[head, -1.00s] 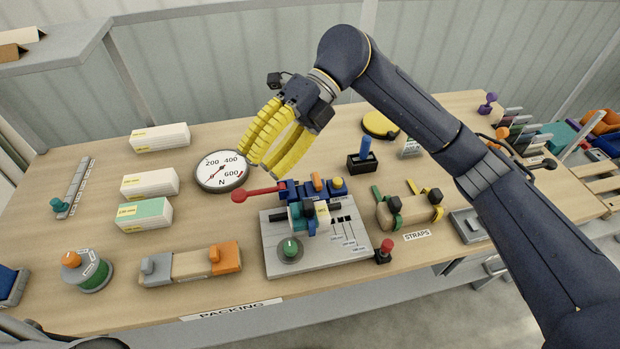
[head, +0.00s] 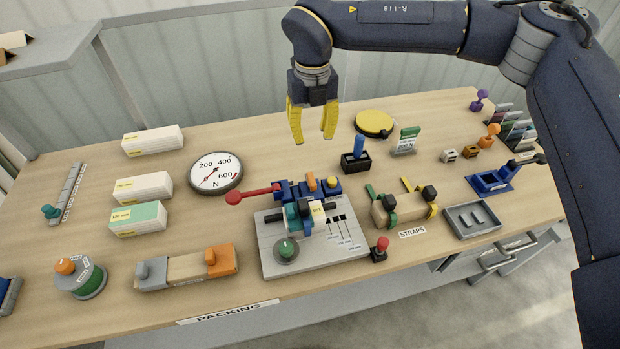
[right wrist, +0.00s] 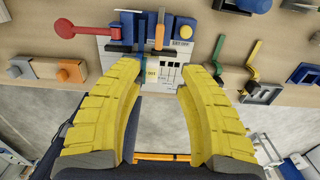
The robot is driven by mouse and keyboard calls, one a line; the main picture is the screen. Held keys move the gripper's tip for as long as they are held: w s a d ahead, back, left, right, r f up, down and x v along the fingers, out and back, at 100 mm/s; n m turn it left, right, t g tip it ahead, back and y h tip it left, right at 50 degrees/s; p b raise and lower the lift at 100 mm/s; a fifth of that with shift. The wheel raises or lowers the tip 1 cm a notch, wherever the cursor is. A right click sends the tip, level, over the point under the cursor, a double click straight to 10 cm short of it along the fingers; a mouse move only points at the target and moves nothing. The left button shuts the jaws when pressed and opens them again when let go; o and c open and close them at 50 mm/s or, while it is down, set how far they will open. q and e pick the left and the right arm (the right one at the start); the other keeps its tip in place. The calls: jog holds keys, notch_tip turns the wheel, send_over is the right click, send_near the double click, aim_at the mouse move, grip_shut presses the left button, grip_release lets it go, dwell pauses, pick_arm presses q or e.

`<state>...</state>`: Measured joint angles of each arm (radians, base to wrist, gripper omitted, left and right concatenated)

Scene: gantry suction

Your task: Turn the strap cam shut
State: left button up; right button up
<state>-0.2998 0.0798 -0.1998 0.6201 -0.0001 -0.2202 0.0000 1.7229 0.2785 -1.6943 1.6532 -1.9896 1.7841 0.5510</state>
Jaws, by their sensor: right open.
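The strap unit is a tan block (head: 411,208) behind the STRAPS label (head: 412,232). It carries a green strap piece (head: 372,192) at left and a yellow strap piece (head: 408,185) at right, each with a black knob. Both pieces stick up at a slant; I cannot tell which is the cam. The unit also shows in the right wrist view, with the yellow piece (right wrist: 252,55) right of my fingers. My right gripper (head: 313,140) is open and empty, fingers pointing down, high above the table, behind and left of the strap unit. My left gripper is not in view.
A grey fixture plate (head: 330,250) with a red-knobbed lever (head: 234,198) stands left of the strap unit. A red button (head: 381,246) is close by its front left. A blue-handled holder (head: 358,155) stands behind, a grey tray (head: 472,220) to the right.

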aim_at(312, 178)
notch_tip(312, 178, down, 17)
jog(key=shift+r, duration=0.15)
dwell(0.5)
jog(key=shift+s, duration=0.1)
grip_shut()
